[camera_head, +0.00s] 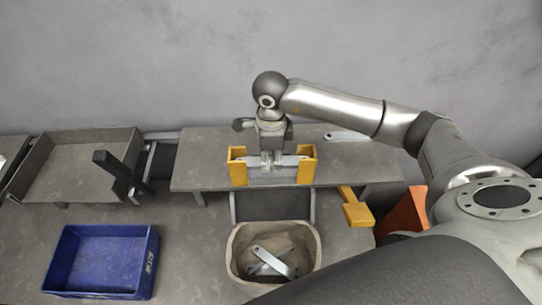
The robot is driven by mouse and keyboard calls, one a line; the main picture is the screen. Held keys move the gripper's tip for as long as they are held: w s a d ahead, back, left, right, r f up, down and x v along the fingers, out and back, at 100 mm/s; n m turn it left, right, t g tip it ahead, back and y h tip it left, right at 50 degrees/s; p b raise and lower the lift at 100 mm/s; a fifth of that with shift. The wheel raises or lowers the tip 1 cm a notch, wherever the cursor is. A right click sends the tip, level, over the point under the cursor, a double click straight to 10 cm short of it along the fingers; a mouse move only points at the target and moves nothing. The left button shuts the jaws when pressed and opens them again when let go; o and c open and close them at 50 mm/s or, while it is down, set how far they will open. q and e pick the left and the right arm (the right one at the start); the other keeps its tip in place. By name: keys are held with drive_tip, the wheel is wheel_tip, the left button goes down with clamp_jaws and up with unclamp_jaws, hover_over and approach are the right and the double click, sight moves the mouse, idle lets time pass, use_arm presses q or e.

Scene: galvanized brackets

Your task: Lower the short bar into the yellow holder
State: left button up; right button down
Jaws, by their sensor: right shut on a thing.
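The yellow holder (307,164) stands at the front of the raised grey shelf, with two yellow end blocks and a grey part between them. My right gripper (272,163) points down between the end blocks and is shut on the short bar (290,160), a light grey metal strip. The bar lies roughly level and spans between the yellow blocks. The gripper fingers hide its middle, and I cannot tell whether it rests fully in the holder. My left gripper is not in view.
Another metal bar (346,136) lies on the shelf behind. A bin (236,272) with several metal brackets stands below in front. A blue crate (153,264) is at the lower left, a grey tray (75,135) behind it. A yellow block (357,214) sits right of the bin.

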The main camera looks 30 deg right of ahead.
drive_tip(key=c, duration=1.1)
unclamp_jaws()
drive_tip(key=shift+o, duration=0.2)
wheel_tip(320, 180, up, 12)
